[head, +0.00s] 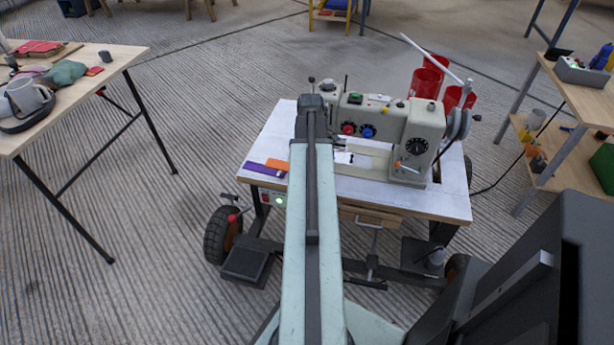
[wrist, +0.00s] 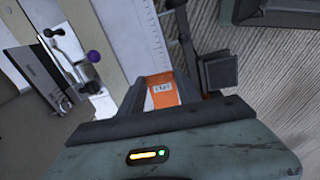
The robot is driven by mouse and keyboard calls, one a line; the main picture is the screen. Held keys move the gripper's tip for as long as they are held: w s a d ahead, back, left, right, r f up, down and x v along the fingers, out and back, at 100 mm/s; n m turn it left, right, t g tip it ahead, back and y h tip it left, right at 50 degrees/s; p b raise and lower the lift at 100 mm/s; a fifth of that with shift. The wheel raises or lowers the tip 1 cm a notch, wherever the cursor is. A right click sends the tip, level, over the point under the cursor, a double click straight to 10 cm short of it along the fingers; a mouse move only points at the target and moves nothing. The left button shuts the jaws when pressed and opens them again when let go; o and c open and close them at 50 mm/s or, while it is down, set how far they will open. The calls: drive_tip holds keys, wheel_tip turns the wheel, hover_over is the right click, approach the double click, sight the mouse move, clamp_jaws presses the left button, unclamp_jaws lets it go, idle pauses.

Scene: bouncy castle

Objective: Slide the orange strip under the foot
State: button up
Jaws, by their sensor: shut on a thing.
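The orange strip (wrist: 163,92), with a small white printed label, shows in the wrist view between the dark fingers of my gripper (wrist: 162,76), which is shut on it. In the head view an orange piece (head: 277,165) shows beside my arm on the machine's table; I cannot tell if it is the held strip. My gripper's tips are hidden behind my arm there.
A purple strip (head: 262,171) lies at the left of the white tabletop (head: 441,203). Red spools (head: 425,83) stand behind the machine. A wooden table (head: 100,62) with a mug is at the left, and a shelved bench (head: 578,98) at the right.

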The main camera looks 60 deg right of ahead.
drive_tip(key=m, duration=0.1)
drive_tip(key=a+m, duration=0.1)
drive_tip(key=m, duration=0.1)
drive_tip(key=shift+s+a+m, duration=0.15)
drive_tip(key=shift+m, duration=0.15)
drive_tip(key=a+m, duration=0.1)
drive_tip(key=m, duration=0.3)
drive_tip(key=s+m, duration=0.1)
drive_tip(key=m, duration=0.4)
drive_tip(key=s+a+m, duration=0.1)
drive_tip(key=m, duration=0.3)
drive_tip(key=shift+s+a, duration=0.1)
drive_tip(key=shift+a, duration=0.25)
drive_tip(key=shift+w+d+f+b, duration=0.35)
drive_tip(key=shift+d+f+b, duration=0.55)
drive_tip(key=shift+d, duration=0.3)
drive_tip(key=shift+w+d+f+b, duration=0.4)
drive_tip(key=shift+d+f+b, duration=0.55)
drive_tip(key=shift+d, duration=0.25)
drive_tip(key=shift+w+d+f+b, duration=0.35)
drive_tip(key=shift+d+f+b, duration=0.55)
drive_tip(key=shift+d, duration=0.3)
drive_tip(key=shift+w, duration=0.15)
